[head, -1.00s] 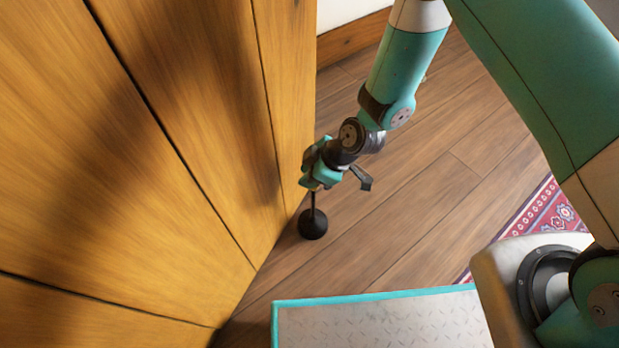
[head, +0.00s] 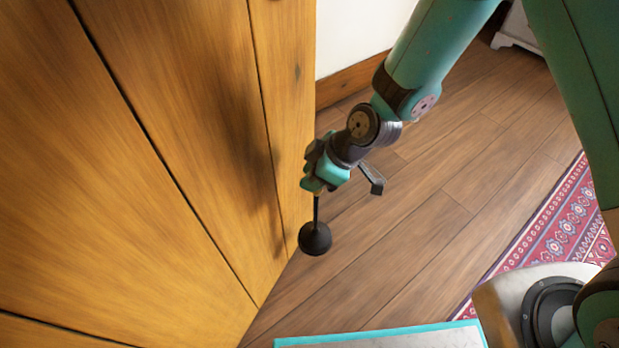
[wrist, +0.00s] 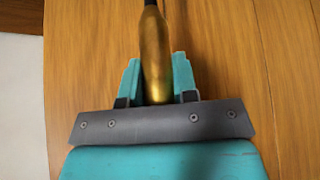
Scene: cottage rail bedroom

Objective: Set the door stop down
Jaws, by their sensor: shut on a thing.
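The door stop shows in the head view as a black rounded base (head: 315,239) on a thin dark stem, hanging upright below my gripper (head: 318,186). In the wrist view, its brass-coloured handle (wrist: 156,62) stands between the two teal fingers of my gripper (wrist: 155,72). The fingers are shut on the handle. The base is beside the lower edge of the wooden door (head: 190,130). I cannot tell whether the base touches the floor (head: 440,225). The upper part of the door stop is hidden by the gripper in the head view.
The plank floor to the right of the door stop is clear. A red patterned rug (head: 560,240) lies at the right. A white wall with a wooden skirting board (head: 350,80) is behind, and a white piece of furniture (head: 518,28) stands at the back right.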

